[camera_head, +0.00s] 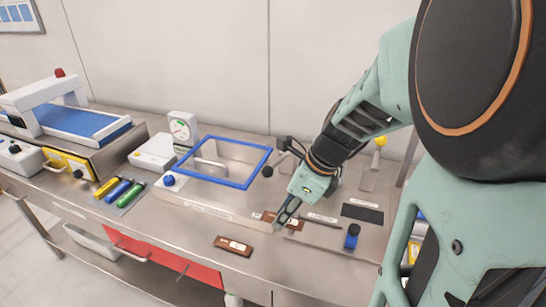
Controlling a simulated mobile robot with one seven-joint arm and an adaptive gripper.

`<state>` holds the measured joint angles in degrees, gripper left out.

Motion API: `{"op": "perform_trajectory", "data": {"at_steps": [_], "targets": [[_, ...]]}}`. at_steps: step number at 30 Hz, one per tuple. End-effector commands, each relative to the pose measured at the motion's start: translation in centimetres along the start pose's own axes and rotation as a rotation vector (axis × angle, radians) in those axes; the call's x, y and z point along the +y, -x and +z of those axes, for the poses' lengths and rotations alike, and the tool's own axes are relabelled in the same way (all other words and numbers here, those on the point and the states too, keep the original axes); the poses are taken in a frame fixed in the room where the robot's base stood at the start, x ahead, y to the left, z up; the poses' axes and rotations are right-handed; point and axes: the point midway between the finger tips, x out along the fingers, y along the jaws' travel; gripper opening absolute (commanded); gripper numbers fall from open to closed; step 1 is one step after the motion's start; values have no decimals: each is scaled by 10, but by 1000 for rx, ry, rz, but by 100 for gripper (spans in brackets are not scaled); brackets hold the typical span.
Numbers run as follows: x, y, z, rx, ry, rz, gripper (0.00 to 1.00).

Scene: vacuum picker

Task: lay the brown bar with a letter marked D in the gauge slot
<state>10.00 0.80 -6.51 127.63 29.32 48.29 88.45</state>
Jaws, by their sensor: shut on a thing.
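My gripper (281,219) points down over the steel bench, right of the blue-framed box. Another brown bar (233,245) with a white label lies flat near the bench's front edge, apart from my gripper. The letters are too small to read. I cannot make out the gauge slot for certain.
A black pad (362,213) and a blue knob (352,237) are to the right. Coloured cylinders (118,191) and a blue conveyor (80,122) are at left.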

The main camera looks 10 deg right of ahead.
Motion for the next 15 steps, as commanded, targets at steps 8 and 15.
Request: {"op": "perform_trajectory", "data": {"at_steps": [8,15], "targets": [[-52,-12,-52,2,-8,2,0],[-81,-40,-88,1,-5,3,0]]}}
